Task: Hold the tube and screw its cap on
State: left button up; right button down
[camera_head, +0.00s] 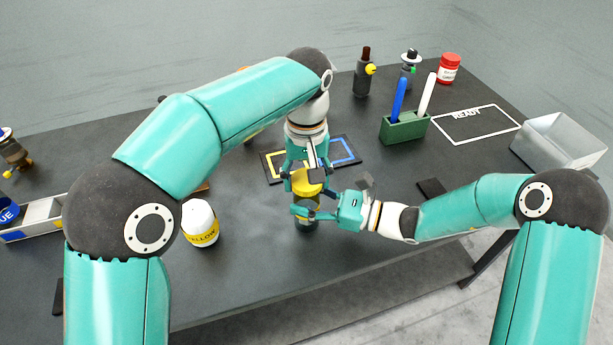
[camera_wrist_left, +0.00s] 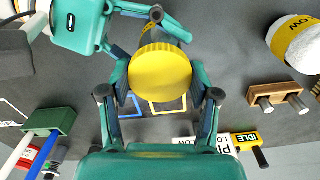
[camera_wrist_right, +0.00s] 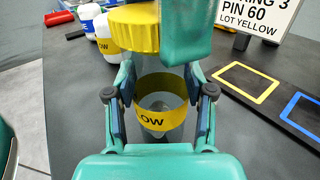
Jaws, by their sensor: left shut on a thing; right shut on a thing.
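The yellow ribbed cap (camera_head: 306,187) is between the fingers of my left gripper (camera_head: 305,172), which reaches down from above and is shut on it. The left wrist view shows the cap's round top (camera_wrist_left: 160,80). The tube (camera_head: 306,226) is below the cap, roughly upright. It has a yellow band ending in "OW" (camera_wrist_right: 163,113) and a clear body. My right gripper (camera_head: 307,211) comes in from the right and is shut on the tube around the band. I cannot tell whether the cap touches the tube's rim or is threaded on it.
A white bottle with a yellow label (camera_head: 200,223) stands left of the tube. A dark board with yellow and blue outlines (camera_head: 270,166) lies behind. A green pen holder (camera_head: 404,128), a grey metal bin (camera_head: 558,140) and a red-lidded jar (camera_head: 449,68) stand to the right. The front table is mostly clear.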

pick_arm(q)
jog(key=m, duration=0.4)
jog(key=shift+m, duration=0.3)
jog(key=m, duration=1)
jog(key=shift+a+f+m, duration=0.1)
jog(key=shift+m, duration=0.2)
jog(key=m, duration=0.4)
jog(key=shift+w+m, duration=0.1)
jog(key=shift+m, duration=0.2)
jog(key=o, duration=1.4)
jog(key=shift+c, duration=0.2)
notch_tip(320, 180, up, 12)
